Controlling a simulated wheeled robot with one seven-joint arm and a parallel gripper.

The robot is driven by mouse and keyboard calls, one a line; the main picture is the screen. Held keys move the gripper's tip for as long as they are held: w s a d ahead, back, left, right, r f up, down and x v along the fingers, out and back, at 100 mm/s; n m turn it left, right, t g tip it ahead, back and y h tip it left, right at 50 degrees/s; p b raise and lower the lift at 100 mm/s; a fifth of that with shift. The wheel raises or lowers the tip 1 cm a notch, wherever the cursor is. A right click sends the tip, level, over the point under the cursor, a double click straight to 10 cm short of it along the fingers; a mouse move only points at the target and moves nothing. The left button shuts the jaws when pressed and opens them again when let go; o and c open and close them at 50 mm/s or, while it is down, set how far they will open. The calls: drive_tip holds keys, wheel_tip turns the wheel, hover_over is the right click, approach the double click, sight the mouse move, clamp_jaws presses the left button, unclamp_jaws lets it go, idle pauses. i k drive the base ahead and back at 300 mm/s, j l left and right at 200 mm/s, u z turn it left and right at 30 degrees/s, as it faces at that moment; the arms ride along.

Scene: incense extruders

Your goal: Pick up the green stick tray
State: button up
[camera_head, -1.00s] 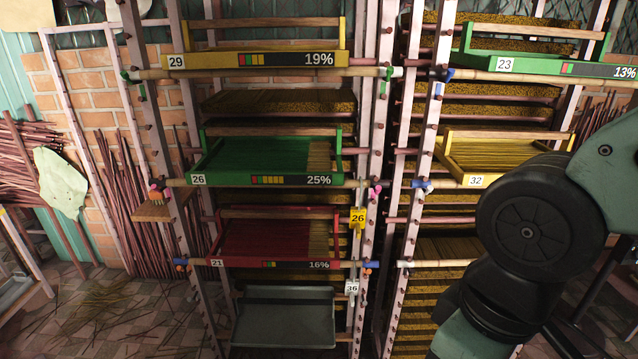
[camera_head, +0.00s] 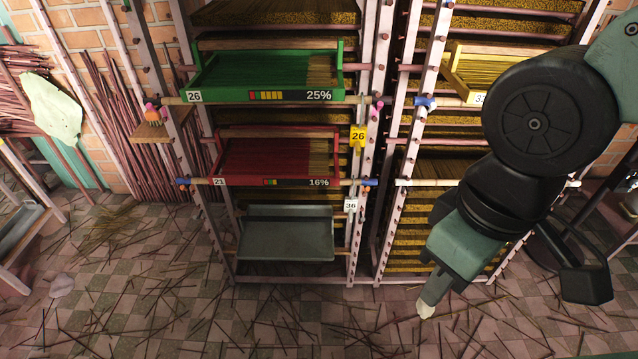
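The green stick tray (camera_head: 222,96) sits on the left rack at upper centre. Its front bears the label 26, a small coloured bar and 25%. Dark green sticks fill most of it, with tan sticks at its right end. My gripper (camera_head: 425,308) seems to be the pale tip at the end of my arm, low at the right, in front of the right rack and over the floor. It is well below and to the right of the green tray, apart from it. Its fingers cannot be made out, and nothing is seen held.
A red tray (camera_head: 245,183) marked 21 and 16% sits below the green one, above an empty grey tray (camera_head: 285,240). A yellow tray (camera_head: 455,82) is on the right rack. Rack posts (camera_head: 375,150) flank the trays. Loose sticks litter the open tiled floor (camera_head: 180,310).

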sight(245, 70)
drive_tip(key=i+j, duration=0.1)
drive_tip(key=j, duration=0.3)
drive_tip(key=i+j, duration=0.1)
drive_tip(key=j, duration=0.25)
drive_tip(key=i+j, duration=0.15)
drive_tip(key=j, duration=0.25)
drive_tip(key=i+j, duration=0.1)
drive_tip(key=j, duration=0.3)
drive_tip(key=i+j, duration=0.1)
drive_tip(key=j, duration=0.25)
drive_tip(key=i+j, duration=0.1)
drive_tip(key=j, duration=0.3)
drive_tip(key=i+j, duration=0.45)
drive_tip(key=j, duration=0.15)
drive_tip(key=l+z, duration=0.05)
